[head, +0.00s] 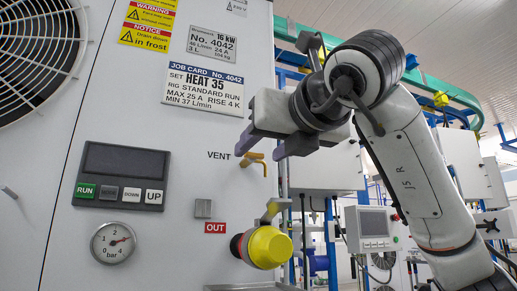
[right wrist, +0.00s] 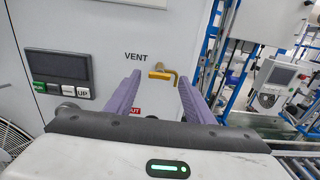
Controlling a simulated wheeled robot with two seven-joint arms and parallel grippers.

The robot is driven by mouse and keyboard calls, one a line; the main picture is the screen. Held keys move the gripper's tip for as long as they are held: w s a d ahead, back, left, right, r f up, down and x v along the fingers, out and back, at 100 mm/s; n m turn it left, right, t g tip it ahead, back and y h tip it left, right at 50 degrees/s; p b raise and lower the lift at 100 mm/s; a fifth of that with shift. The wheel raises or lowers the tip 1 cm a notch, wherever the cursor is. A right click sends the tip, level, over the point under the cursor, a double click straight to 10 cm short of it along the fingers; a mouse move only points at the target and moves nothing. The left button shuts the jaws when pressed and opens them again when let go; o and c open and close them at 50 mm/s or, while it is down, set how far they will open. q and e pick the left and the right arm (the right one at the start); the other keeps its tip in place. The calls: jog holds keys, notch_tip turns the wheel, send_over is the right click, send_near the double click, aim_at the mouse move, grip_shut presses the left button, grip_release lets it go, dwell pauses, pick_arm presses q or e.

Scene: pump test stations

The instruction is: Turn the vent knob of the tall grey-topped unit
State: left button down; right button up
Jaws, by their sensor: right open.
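The vent knob (head: 256,161) is a small yellow-orange bent lever on the white front panel of the tall unit (head: 190,150), just right of the word VENT. It also shows in the right wrist view (right wrist: 162,76), between and beyond the fingers. My right gripper (head: 262,147) is open, with its two purple-grey fingers in front of the panel near the knob. In the right wrist view the gripper (right wrist: 157,85) holds nothing, and its fingers appear apart from the knob. The unit's top is out of view. My left gripper is not in view.
Below the knob, a yellow round-capped fitting (head: 267,247) sticks out near the OUT label (head: 215,227). A display with buttons (head: 122,175) and a pressure gauge (head: 113,242) are on the panel's left. Blue frames and a grey control box (head: 373,229) stand to the right.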

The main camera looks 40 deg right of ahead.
aim_at(254, 156)
jog(key=shift+x, duration=1.15)
jog(key=c, duration=1)
jog(key=shift+c, duration=0.2)
